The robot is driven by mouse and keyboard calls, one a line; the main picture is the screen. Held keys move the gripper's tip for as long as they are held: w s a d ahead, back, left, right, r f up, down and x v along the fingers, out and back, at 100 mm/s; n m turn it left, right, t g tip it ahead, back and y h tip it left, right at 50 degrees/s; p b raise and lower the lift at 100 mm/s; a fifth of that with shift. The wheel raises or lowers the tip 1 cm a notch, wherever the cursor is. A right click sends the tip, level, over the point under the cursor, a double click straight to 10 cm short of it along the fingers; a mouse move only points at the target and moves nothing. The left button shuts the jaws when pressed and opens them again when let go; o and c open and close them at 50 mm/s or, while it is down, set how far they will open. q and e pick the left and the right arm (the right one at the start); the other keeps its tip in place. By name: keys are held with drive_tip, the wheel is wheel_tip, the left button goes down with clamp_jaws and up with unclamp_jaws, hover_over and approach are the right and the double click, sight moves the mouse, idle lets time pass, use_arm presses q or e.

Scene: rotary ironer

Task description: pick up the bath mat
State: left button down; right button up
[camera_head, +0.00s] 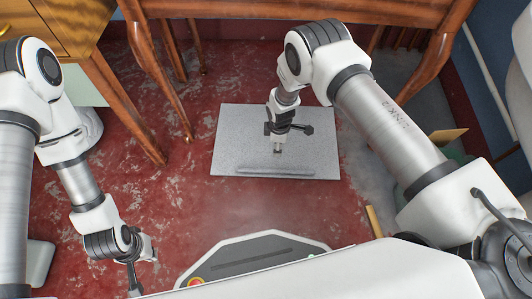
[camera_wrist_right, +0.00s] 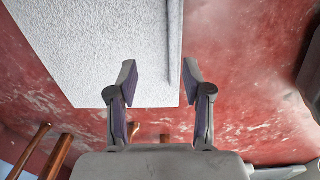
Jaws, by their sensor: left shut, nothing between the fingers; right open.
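The bath mat (camera_head: 235,135) is a light grey, textured rectangle lying flat on the red floor in the middle of the head view. A raised ridge or fold (camera_head: 275,171) runs along its near edge. My right gripper (camera_head: 278,150) hangs over the mat, close to that edge. In the right wrist view, its two fingers (camera_wrist_right: 160,78) are open and empty. The mat (camera_wrist_right: 90,40) lies beyond them, and its ridge (camera_wrist_right: 175,40) lines up with the gap between the fingertips. My left gripper (camera_head: 133,284) is shut and empty at the lower left, well away from the mat.
A wooden table (camera_head: 300,10) with curved legs stands behind the mat. A wooden desk (camera_head: 75,25) is at the upper left. A yellow stick-like object (camera_head: 373,221) lies right of the mat. Red floor (camera_head: 190,215) is clear left of and in front of the mat.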

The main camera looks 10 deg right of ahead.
drive_tip(key=b, duration=0.4)
hover_over(275, 170)
drive_tip(key=f, duration=0.8)
drive_tip(key=shift+w+f, duration=0.2)
drive_tip(key=shift+f, duration=0.05)
drive_tip(key=f+b, duration=0.1)
drive_tip(key=f, duration=0.1)
drive_tip(key=f+b, duration=0.3)
drive_tip(key=f, duration=0.2)
drive_tip(key=shift+s+d+f+b, duration=0.1)
drive_tip(key=shift+s+b, duration=0.2)
drive_tip(key=shift+b, duration=0.1)
use_arm(q)
wheel_tip(275, 170, down, 12)
drive_tip(key=shift+w, duration=0.15)
use_arm(e)
drive_tip(key=shift+r, duration=0.2)
clamp_jaws()
